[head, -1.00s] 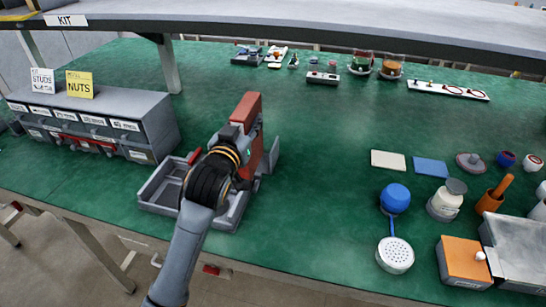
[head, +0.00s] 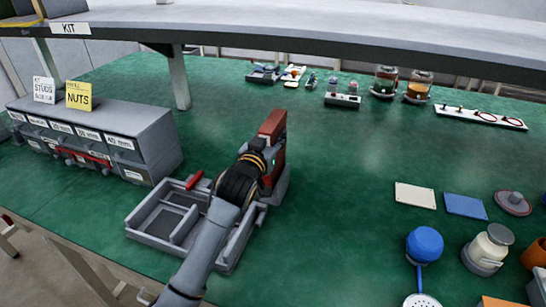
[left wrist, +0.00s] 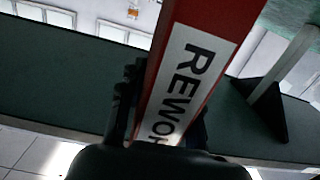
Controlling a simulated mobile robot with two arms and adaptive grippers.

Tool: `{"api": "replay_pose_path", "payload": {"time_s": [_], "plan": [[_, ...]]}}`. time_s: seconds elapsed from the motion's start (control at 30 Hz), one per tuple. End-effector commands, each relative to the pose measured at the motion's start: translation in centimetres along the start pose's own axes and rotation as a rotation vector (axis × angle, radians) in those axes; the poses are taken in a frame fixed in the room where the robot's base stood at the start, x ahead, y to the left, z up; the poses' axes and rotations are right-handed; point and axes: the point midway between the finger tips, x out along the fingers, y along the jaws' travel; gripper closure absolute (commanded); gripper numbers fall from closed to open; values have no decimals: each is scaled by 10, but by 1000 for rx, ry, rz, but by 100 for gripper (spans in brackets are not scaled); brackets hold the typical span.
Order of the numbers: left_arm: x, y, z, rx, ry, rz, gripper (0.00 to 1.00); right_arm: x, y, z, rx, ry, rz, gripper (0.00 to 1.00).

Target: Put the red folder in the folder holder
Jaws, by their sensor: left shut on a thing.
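The red folder (head: 273,124) stands upright in my left gripper (head: 266,168), which is shut on it. In the left wrist view the folder (left wrist: 230,18) fills the middle, tilted, with a white label reading "REWO…"; its lower end is hidden by the gripper (left wrist: 150,120). A grey upright piece that looks like the folder holder (head: 280,187) shows at the folder's lower right. Whether the folder is inside or beside it is hidden by my gripper. My right gripper is not in view.
A grey compartment tray (head: 150,222) lies left of my left arm. A grey drawer unit (head: 135,135) stands behind it. A shelf (head: 330,32) overhangs the back of the green bench. The bench right of the folder is clear up to a white plate (head: 415,195).

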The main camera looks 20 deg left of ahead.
Motion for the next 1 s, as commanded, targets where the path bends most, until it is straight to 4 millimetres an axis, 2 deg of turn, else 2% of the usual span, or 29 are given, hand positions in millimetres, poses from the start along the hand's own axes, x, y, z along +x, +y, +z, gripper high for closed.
{"api": "replay_pose_path", "payload": {"time_s": [0.17,0.33,0.47,0.87,0.9,1.0], "plan": [[0,0,13,0,3,0,100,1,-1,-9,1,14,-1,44],[2,0,42,-2,0,0,100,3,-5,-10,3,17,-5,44],[3,0,57,-1,2,0,100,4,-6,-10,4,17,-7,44],[3,0,62,0,4,0,100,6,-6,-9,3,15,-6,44],[3,0,64,0,2,0,65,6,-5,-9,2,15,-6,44],[3,0,63,0,2,0,44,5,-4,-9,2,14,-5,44]]}}
